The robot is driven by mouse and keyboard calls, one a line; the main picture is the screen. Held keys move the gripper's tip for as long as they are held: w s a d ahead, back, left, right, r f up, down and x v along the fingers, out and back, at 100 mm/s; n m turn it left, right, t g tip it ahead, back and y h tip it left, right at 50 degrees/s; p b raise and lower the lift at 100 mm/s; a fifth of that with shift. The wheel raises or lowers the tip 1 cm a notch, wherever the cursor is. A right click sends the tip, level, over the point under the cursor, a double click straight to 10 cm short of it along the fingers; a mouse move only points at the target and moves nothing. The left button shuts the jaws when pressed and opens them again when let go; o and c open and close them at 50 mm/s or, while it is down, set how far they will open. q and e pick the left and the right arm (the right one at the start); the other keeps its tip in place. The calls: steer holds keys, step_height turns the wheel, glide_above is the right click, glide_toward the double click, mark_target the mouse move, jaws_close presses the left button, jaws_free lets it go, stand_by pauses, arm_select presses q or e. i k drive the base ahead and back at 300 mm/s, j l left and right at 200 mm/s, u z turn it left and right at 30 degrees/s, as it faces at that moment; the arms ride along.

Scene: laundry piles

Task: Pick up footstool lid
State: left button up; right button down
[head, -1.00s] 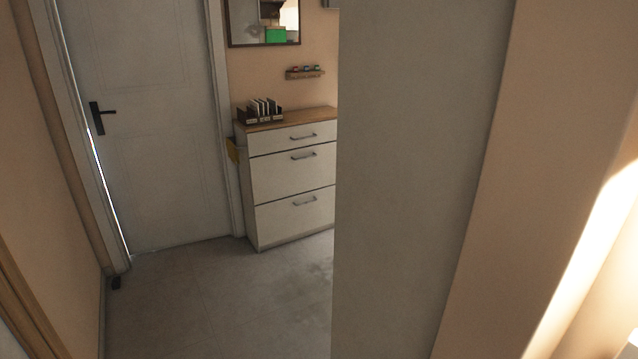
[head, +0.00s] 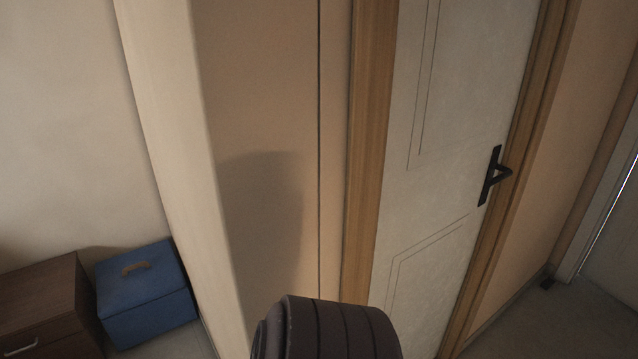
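A blue box-shaped footstool (head: 150,321) stands on the floor at the lower left of the head view. Its blue lid (head: 165,268) is on top and looks closed, with a tan handle (head: 136,267) on it. Neither of my grippers is in view. A dark rounded part at the bottom middle looks like part of my own arm. The floor right around the footstool is mostly cut off by the lower edge of the picture.
A brown wooden cabinet (head: 45,300) stands just left of the footstool. A wall corner (head: 185,150) juts out to the right of it. A white door (head: 440,130) with a black handle (head: 493,178) is shut in a wooden frame. Bare floor (head: 520,320) shows at the lower right.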

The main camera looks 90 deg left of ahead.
mark_target(126, 281)
steer(key=u, duration=4.05)
steer(key=i+j, duration=1.5)
steer(key=j, duration=0.15)
steer(key=i+l, duration=0.2)
steer(key=i, duration=0.3)
steer(key=i+l+z, duration=0.1)
steer(key=i, duration=0.35)
steer(key=i+l, duration=0.2)
steer(key=i, duration=0.3)
